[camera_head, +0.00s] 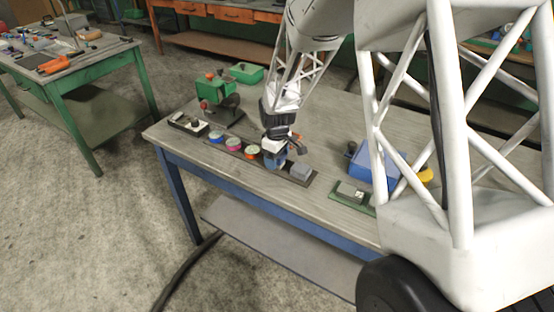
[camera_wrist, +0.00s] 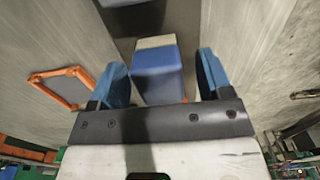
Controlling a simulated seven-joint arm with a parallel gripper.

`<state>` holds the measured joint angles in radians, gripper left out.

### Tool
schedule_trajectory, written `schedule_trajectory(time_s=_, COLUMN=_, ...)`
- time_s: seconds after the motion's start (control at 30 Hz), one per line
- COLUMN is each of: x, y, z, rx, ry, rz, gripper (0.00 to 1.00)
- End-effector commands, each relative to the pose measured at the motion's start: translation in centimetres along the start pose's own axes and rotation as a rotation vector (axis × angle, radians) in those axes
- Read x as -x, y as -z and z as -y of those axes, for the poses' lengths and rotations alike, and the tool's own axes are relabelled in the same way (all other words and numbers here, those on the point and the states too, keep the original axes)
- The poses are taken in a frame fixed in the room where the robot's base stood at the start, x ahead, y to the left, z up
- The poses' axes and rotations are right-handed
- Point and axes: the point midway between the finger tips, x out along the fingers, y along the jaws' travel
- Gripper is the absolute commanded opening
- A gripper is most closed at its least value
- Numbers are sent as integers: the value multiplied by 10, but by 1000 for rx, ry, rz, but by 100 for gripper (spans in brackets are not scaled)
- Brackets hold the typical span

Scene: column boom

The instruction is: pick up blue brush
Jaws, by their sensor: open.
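The blue brush (camera_wrist: 158,76), a blue block with a cream-coloured end, lies between my gripper's two blue fingers in the wrist view. My gripper (camera_wrist: 161,64) is open, with a finger on each side of the brush and a visible gap at both sides. In the head view my gripper (camera_head: 275,160) is low over a dark strip-like tray (camera_head: 313,181) near the workbench's front edge. There the gripper largely hides the brush, and I cannot tell brush blue from finger blue.
Several round coloured items, including a pink one (camera_head: 233,144), line the tray left of my gripper. A grey block (camera_head: 301,171) sits close on its right. A green device (camera_head: 217,92) stands behind left, and a blue box (camera_head: 374,165) stands to the right.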

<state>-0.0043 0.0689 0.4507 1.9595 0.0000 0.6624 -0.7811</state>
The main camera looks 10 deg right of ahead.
Motion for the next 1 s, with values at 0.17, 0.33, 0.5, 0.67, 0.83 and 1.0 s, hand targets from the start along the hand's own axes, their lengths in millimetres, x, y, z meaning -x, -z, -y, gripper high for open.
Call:
schedule_trajectory(time_s=0.17, x=0, y=0, z=0, rx=0, ry=0, rz=0, gripper=71)
schedule_trajectory(time_s=0.33, x=0, y=0, z=0, rx=0, ry=0, rz=0, gripper=45)
schedule_trajectory(time_s=0.5, x=0, y=0, z=0, rx=0, ry=0, rz=0, gripper=19)
schedule_trajectory(time_s=0.67, x=0, y=0, z=0, rx=0, ry=0, rz=0, gripper=19)
schedule_trajectory(time_s=0.83, x=2, y=0, z=0, rx=0, ry=0, rz=0, gripper=19)
schedule_trajectory(time_s=1.0, x=9, y=0, z=0, rx=0, ry=-1, rz=-1, gripper=19)
